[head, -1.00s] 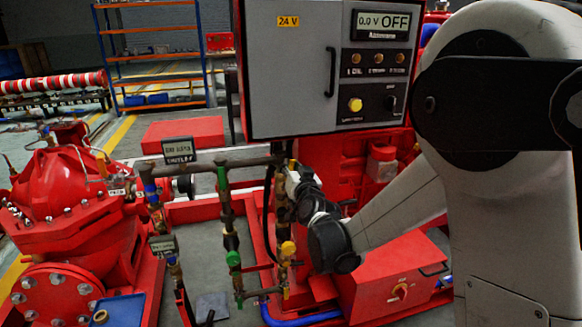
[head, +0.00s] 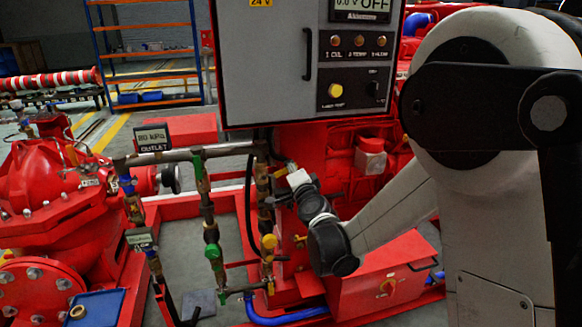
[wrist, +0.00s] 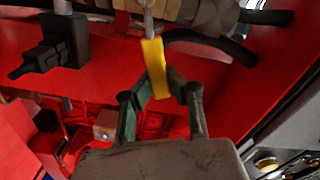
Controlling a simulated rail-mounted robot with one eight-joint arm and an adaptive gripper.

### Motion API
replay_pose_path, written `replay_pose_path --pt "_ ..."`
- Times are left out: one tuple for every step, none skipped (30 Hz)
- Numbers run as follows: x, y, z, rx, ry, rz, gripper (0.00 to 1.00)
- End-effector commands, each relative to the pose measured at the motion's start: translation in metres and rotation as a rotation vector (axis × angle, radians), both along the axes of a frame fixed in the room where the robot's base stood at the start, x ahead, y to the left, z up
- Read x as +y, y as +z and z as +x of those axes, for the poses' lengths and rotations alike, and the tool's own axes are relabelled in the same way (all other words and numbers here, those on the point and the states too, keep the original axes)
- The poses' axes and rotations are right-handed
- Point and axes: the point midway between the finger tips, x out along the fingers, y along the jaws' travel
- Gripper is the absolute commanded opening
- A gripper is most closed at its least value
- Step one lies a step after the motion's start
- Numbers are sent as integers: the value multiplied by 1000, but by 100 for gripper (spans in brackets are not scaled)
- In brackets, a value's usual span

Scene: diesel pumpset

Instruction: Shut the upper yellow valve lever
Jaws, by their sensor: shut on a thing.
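The upper yellow valve lever (wrist: 155,66) is in the wrist view, hanging from a metal stem below a brass valve body (wrist: 185,12). My gripper (wrist: 165,88) is shut on the lever's free end, with one dark finger on each side. In the head view my gripper (head: 284,207) is small and dark, just right of the vertical brass pipe (head: 264,190). The lever is hard to make out in that view.
Green-handled valves (head: 213,252) stand on the pipe to the left. The grey control panel (head: 270,65) hangs above, and a red box (head: 385,275) stands at lower right. A black hose (wrist: 215,42) passes near my gripper.

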Motion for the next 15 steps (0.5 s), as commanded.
replay_pose_path --pt "0 -6 0 11 1 35 0" --pt "0 -8 0 18 1 59 0" --pt "0 -10 0 26 1 88 0" --pt "0 -12 -1 33 1 110 0" --pt "0 -14 0 39 1 130 0" --pt "0 -16 0 46 0 155 0" --pt "0 -17 0 52 1 174 0" --pt "0 -19 0 57 1 192 0" --pt "1 -20 -1 63 1 211 0" --pt "1 -22 -1 68 1 226 0" --pt "1 -23 -1 71 2 242 0" --pt "1 -24 -1 76 1 257 0" --pt "1 -25 -1 79 1 268 0" --pt "1 -26 -1 82 1 278 0" --pt "1 -26 -1 85 1 290 0"
